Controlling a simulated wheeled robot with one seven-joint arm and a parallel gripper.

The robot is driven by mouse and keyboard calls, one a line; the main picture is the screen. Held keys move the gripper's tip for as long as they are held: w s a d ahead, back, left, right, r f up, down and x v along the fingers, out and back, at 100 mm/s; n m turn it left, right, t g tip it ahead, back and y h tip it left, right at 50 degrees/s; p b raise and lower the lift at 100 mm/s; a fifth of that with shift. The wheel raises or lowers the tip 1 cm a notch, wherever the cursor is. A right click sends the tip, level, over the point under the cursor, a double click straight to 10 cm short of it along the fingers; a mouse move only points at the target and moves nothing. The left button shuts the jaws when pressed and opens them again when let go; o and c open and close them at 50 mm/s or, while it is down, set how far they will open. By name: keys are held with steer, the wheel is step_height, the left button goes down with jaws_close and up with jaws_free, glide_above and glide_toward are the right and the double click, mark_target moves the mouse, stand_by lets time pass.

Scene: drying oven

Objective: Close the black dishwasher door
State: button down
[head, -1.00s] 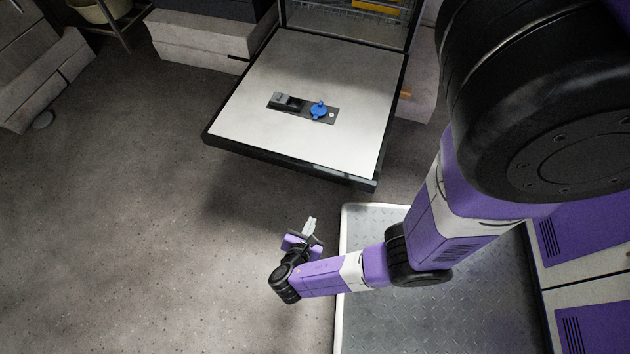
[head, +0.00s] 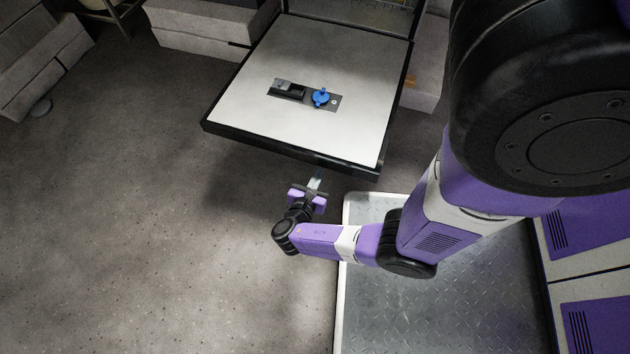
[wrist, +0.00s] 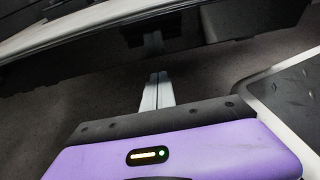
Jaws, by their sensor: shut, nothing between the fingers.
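The dishwasher door (head: 240,105) is folded down flat, its pale inner face up, with a dark dispenser panel and a blue knob (head: 320,97) in its middle. Its black front edge (head: 290,151) faces me. In the wrist view the black door edge (wrist: 215,25) spans the top of the picture. My gripper (head: 315,178) is shut and empty, just in front of and seemingly below this edge. In the wrist view its fingers (wrist: 156,90) point toward the door's underside; whether the tips touch it I cannot tell.
The dishwasher opening (head: 365,15) is at the top, mostly cut off. Pale cabinet bases (head: 200,28) stand to its left. The grey floor (head: 130,200) is clear on the left. My metal base plate fills the lower right.

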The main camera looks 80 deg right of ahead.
steer(key=shift+r, duration=1.25)
